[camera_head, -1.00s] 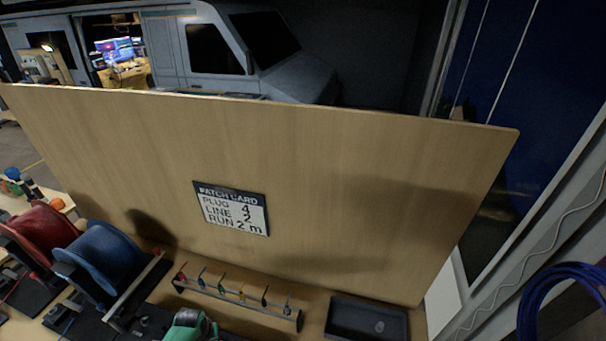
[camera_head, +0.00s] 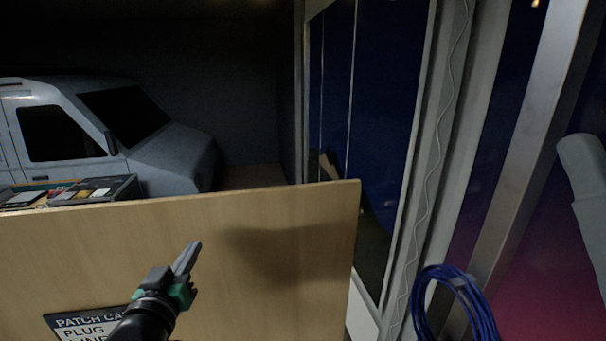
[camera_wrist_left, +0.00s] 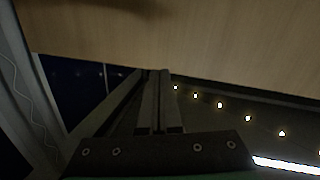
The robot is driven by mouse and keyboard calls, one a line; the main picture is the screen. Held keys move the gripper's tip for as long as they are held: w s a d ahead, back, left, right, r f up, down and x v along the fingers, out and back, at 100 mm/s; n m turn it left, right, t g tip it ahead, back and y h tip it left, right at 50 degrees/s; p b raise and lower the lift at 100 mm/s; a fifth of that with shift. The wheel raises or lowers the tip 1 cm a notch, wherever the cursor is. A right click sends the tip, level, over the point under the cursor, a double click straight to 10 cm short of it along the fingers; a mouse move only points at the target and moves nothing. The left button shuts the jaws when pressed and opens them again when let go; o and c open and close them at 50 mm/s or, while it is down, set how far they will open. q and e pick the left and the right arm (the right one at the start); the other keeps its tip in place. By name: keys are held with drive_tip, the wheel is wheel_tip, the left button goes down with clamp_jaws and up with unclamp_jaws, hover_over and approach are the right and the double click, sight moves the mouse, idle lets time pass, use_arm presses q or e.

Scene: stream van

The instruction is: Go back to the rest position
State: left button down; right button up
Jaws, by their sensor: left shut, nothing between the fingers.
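My left gripper (camera_head: 187,257) shows at the lower left of the head view, in front of the wooden panel (camera_head: 290,240). Its fingers point up and to the right, and they are shut with nothing between them. In the left wrist view the two fingers (camera_wrist_left: 155,100) lie together in the middle, with the wooden surface beyond them. My right gripper is not in view.
A patch card (camera_head: 85,322) is on the panel, partly hidden by my left arm. A coil of blue cable (camera_head: 455,300) hangs at the lower right, near a metal post (camera_head: 520,150). A grey van (camera_head: 110,130) stands behind the panel.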

use_arm(q)
drive_tip(key=s+d+r+m+t+h, duration=0.1)
drive_tip(key=s+d+r+t, duration=0.15)
drive_tip(key=r, duration=0.45)
drive_tip(key=s+d+r+t, duration=0.1)
drive_tip(key=s+r+t, duration=0.1)
drive_tip(key=s+r, duration=0.35)
drive_tip(key=s+r+m+t+h, duration=0.2)
drive_tip(key=s+r+t, duration=0.3)
drive_tip(key=s+r, duration=0.9)
drive_tip(key=shift+s+d+r, duration=0.35)
drive_tip(key=shift+s+d, duration=0.1)
drive_tip(key=shift+s, duration=0.5)
drive_tip(key=shift+t, duration=0.25)
